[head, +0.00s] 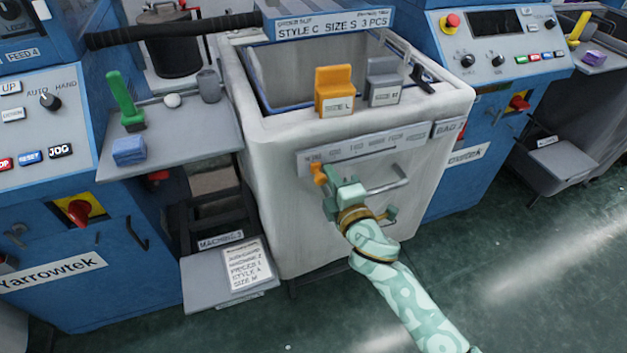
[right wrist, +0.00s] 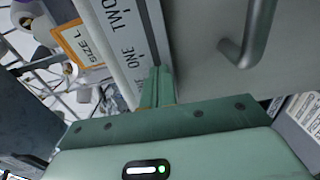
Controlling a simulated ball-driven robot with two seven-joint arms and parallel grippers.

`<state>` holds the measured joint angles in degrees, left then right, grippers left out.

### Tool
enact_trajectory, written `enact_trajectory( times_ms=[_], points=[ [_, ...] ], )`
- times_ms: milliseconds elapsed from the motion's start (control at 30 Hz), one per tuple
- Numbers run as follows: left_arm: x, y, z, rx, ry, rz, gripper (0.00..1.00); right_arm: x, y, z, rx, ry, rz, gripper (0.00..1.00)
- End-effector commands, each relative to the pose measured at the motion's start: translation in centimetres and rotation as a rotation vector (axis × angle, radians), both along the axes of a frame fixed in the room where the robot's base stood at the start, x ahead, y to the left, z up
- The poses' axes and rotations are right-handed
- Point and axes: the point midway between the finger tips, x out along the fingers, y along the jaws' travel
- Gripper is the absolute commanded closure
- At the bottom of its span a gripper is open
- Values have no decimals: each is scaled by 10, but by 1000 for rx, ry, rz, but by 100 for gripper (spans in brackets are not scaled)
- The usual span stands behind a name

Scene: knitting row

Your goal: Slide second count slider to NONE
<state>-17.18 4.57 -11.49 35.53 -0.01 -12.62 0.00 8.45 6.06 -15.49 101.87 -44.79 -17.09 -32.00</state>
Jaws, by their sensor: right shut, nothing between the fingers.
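The white bin (head: 265,190) carries a grey label strip (head: 375,143) across its front, with several small words that are hard to read in the head view. In the right wrist view the strip (right wrist: 122,40) reads ONE and TWO beside a dark slot. My right gripper (head: 334,186) is at the strip's left part, low against the bin front. Its fingers (right wrist: 158,76) are closed together by the slot, near ONE, with nothing between them. A small orange piece (head: 318,173) shows just left of the gripper; I cannot tell whether it is the slider knob. My left gripper is out of view.
A grey bar handle (head: 388,186) sticks out right of the gripper; it also shows in the right wrist view (right wrist: 250,40). An orange SIZE L block (head: 334,90) and a grey block (head: 383,82) sit on the bin's rim. A grey shelf (head: 190,135) stands left.

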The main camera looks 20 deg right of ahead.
Motion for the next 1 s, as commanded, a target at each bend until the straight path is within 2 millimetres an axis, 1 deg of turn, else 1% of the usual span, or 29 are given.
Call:
enact_trajectory(
  times_ms=[467,567,1000],
  points=[
    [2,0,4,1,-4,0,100,-1,-13,0,0,1,0,100],
    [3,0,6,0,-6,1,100,-11,-14,0,0,1,-1,100],
    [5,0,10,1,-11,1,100,-64,-18,-1,0,1,-1,100]
  ],
)
